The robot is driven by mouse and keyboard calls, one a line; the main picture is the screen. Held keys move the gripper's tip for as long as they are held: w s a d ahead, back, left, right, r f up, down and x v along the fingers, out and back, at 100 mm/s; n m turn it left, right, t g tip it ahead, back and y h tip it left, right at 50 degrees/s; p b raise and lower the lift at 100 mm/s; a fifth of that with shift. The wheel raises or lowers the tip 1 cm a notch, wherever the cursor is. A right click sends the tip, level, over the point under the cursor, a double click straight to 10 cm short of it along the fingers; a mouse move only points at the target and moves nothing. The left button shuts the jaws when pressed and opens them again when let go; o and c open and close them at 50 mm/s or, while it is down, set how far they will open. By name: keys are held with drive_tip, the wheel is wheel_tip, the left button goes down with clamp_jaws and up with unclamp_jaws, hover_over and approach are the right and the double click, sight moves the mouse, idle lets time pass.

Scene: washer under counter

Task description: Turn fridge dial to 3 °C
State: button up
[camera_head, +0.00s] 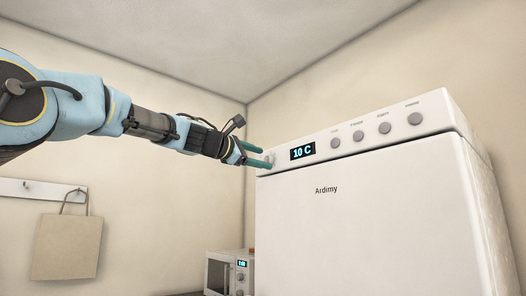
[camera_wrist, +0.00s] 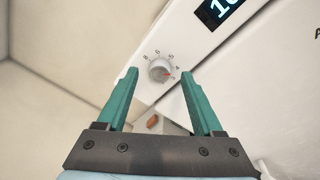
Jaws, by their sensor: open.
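The white fridge (camera_head: 370,215) stands at the right in the head view, with a slanted control panel along its top. In the head view, my gripper (camera_head: 268,155) is at the panel's left end.
Several grey knobs (camera_head: 385,128) line the panel to the right of the display. A microwave (camera_head: 222,274) sits low, left of the fridge. A bag (camera_head: 66,247) hangs from a wall hook rail (camera_head: 40,190) at the left. The space before the fridge door looks clear.

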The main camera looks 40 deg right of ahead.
drive_tip(key=shift+w+d, duration=0.1)
drive_tip(key=shift+d, duration=0.65)
drive_tip(key=shift+c, duration=0.2)
clamp_jaws()
